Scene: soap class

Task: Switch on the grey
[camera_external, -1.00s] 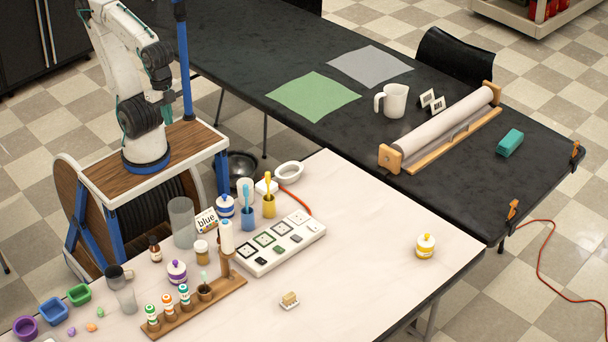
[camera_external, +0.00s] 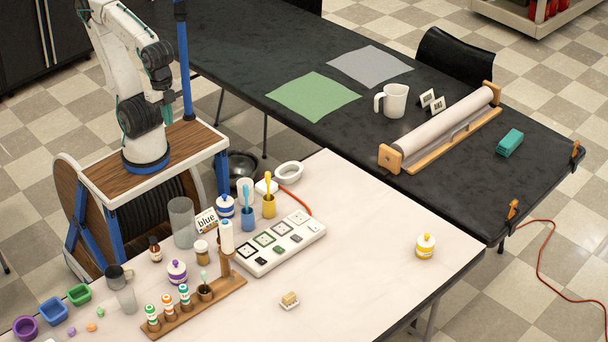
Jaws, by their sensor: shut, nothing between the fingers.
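A white switch panel (camera_external: 268,264) lies on the light table, with a row of square framed patches and a row of small rocker switches along its front. The rockers look black, green, dark grey (camera_external: 296,238) and pale; they are too small to tell which way each is tipped. My gripper (camera_external: 166,98) is at the end of my folded arm, above the wooden-topped stand at the left. It is shut and empty, far from the panel and touching nothing.
The table right of the panel is mostly clear.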

